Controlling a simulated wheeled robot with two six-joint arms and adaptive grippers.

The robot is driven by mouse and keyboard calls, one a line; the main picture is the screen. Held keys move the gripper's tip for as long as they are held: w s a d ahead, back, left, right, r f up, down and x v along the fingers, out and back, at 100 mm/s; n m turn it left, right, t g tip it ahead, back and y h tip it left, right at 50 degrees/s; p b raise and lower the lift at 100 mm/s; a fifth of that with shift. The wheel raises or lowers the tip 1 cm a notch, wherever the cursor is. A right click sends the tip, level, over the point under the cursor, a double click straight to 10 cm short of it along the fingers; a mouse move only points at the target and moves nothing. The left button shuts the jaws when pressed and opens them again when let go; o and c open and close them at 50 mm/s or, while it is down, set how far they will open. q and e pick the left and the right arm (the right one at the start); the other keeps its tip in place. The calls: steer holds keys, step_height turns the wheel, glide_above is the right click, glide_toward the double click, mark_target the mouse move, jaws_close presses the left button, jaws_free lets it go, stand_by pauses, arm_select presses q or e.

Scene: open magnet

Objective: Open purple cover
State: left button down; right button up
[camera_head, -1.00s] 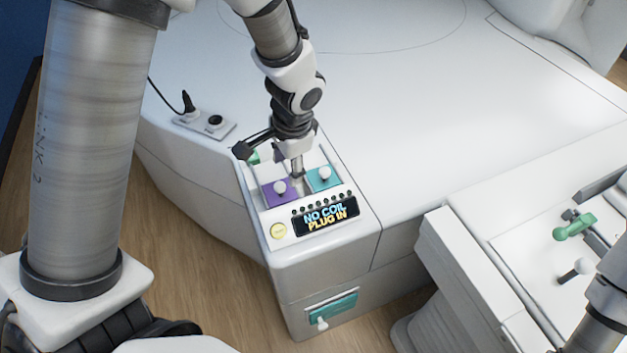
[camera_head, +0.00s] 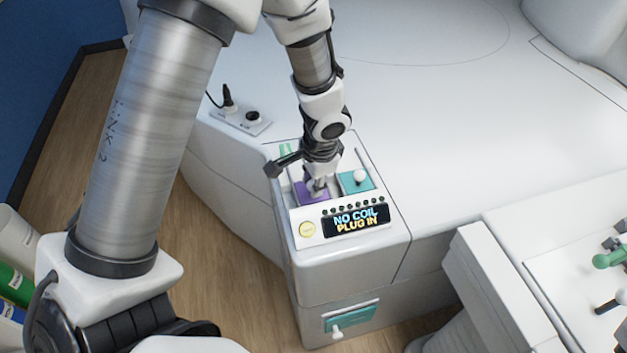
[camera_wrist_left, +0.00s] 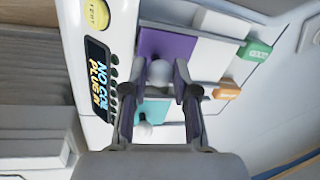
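The purple cover (camera_head: 309,198) is a flat square plate with a white knob, lying on top of the white console, beside a teal cover (camera_head: 352,186) with its own white knob. My left gripper (camera_head: 318,184) is down over the purple cover and hides most of its knob in the head view. In the left wrist view, the purple cover (camera_wrist_left: 168,46) and its white knob (camera_wrist_left: 160,73) show, with the open left fingers (camera_wrist_left: 160,80) on either side of the knob. I cannot tell whether they touch it. My right gripper is not in view.
The console front has a display (camera_head: 356,220) reading "NO COIL PLUG IN" and a yellow button (camera_head: 307,229). A socket plate (camera_head: 241,118) with a black plug is behind left. A green-handled part (camera_head: 610,258) lies on the white surface at right.

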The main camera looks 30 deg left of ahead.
arm_select(q)
steer(key=w+a, duration=0.4)
steer(key=a, duration=0.1)
steer(key=shift+w+a+b, duration=0.15)
steer(key=shift+w+b, duration=0.05)
steer(key=shift+b, duration=0.1)
steer(key=c, duration=0.9)
jaws_free()
step_height(320, 180, up, 12)
steer(key=s+d, duration=0.1)
steer(key=d, duration=0.1)
steer(key=shift+f, duration=0.15)
steer(key=shift+s+d, duration=0.1)
steer(key=shift+s, duration=0.05)
